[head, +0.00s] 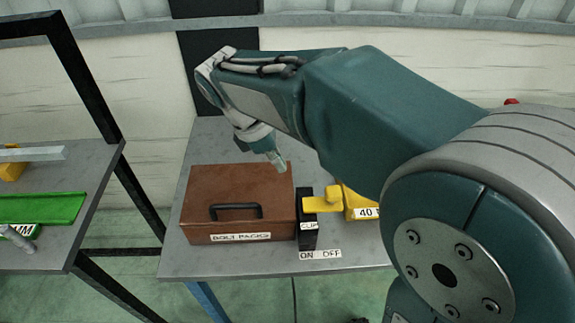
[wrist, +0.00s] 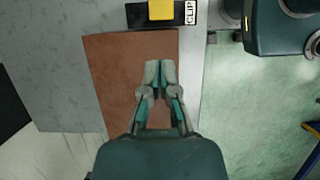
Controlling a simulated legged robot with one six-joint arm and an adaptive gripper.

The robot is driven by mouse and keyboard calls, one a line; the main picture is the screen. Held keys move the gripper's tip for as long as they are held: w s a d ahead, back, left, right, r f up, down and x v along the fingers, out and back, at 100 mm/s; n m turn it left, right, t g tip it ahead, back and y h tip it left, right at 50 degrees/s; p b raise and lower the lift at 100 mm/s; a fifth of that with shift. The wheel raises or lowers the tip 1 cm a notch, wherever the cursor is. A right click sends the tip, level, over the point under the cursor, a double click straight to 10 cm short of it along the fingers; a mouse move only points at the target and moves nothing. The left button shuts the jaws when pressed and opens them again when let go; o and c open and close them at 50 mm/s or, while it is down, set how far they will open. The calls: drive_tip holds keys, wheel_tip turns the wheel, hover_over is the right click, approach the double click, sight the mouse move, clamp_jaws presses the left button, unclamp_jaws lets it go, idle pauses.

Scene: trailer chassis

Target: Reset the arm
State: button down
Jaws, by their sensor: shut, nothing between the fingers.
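My arm reaches out from the right of the head view and bends down over a grey table. My gripper (head: 279,164) points down above the back right part of a brown box labelled "BOLT PACKS" (head: 203,209). In the wrist view my gripper (wrist: 160,66) is shut and empty, with its fingertips together over the brown box lid (wrist: 108,72). The box is closed and has a black handle (head: 236,211) on its front.
A black holder labelled "CLIP" (head: 307,238) with a yellow piece (head: 322,204) stands right of the box. An "ON OFF" label (head: 320,254) is at the table's front edge (head: 240,271). Another table on the left holds a green tray (head: 45,208).

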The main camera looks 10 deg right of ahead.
drive_tip(key=s+d+m+t+y, duration=0.4)
drive_tip(key=s+d+m, duration=0.8)
drive_tip(key=m, duration=0.5)
drive_tip(key=shift+s+d+r+m+t, duration=0.2)
drive_tip(key=shift+s+r+m+t, duration=0.1)
drive_tip(key=shift+s+t, duration=0.5)
drive_tip(key=shift+w+d, duration=0.1)
